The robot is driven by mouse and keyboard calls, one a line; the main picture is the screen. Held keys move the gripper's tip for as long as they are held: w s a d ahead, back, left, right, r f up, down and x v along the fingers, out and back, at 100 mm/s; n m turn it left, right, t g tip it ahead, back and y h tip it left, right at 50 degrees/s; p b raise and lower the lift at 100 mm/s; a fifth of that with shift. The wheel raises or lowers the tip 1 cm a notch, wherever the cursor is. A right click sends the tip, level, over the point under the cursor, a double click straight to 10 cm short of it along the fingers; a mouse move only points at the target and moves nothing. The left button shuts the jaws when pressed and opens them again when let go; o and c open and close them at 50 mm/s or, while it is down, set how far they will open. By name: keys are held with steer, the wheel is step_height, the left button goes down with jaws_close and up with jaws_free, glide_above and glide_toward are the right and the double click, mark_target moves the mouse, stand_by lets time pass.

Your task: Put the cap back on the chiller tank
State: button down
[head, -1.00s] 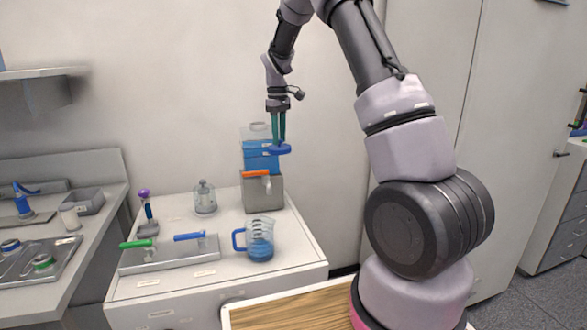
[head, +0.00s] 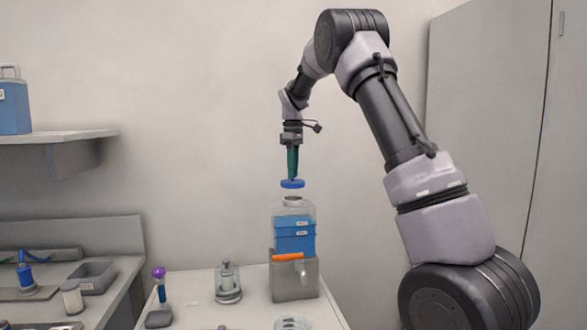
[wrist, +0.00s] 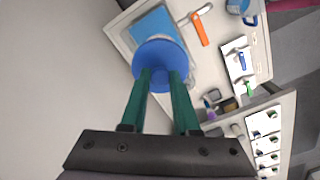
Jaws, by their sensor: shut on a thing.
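The blue cap (head: 292,184) is held flat between the green fingertips of my gripper (head: 292,176). In the wrist view the cap (wrist: 160,62) is a blue disc at the tips of my gripper (wrist: 163,80). The chiller tank (head: 294,233) is clear with blue liquid and stands on a grey unit. Its open round neck (head: 292,201) faces up. In the head view the cap hangs just above the neck with a small gap, roughly in line with it. In the wrist view the cap hides the neck.
The grey unit (head: 294,282) has an orange handle (head: 288,257) on its front. A glass jar (head: 228,284) stands to its left, with a purple-topped tool (head: 159,285) further left. A shelf (head: 60,137) holds a blue jug (head: 12,103). A tall cabinet (head: 490,120) stands at right.

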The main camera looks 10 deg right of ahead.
mark_target(293, 182)
steer(key=shift+f, duration=2.3)
steer(key=shift+f, duration=0.25)
stand_by(0.4)
steer(key=shift+c, duration=0.5)
jaws_free()
steer(key=shift+r, duration=3.5)
